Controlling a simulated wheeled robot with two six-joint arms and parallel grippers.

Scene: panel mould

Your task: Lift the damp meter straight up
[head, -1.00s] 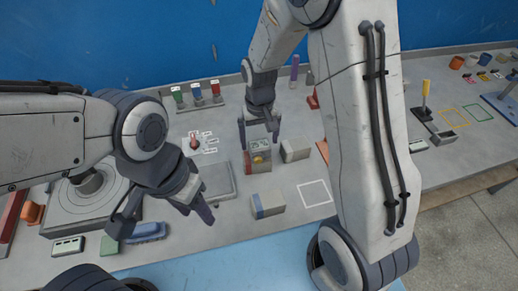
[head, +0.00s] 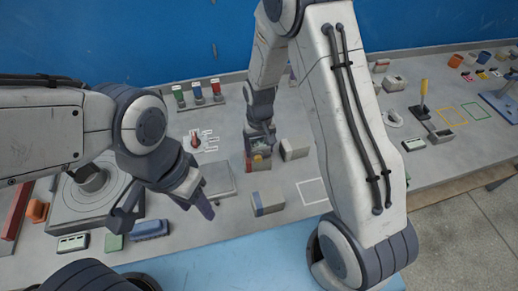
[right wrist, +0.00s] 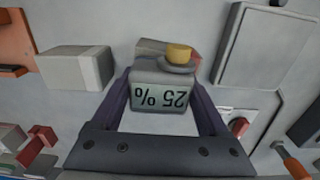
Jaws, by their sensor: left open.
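The damp meter (right wrist: 158,98) is a grey box with a yellow knob and a display reading 25 %, which shows upside down in the right wrist view. In the head view it (head: 257,158) is at mid-table, partly hidden by my right gripper (head: 260,138). The fingers of my right gripper (right wrist: 161,88) lie close along both sides of the meter; I cannot tell whether they press on it. A grey and red block shows beside or under the meter. My left gripper (head: 165,212) is open and empty, well to the left.
A pale block (head: 295,148) stands close right of the meter, and a blue-ended block (head: 268,203) in front. A flat grey plate (head: 217,180) lies to the left. A white outlined square (head: 313,191) is bare. Colored clamps (head: 198,92) stand behind.

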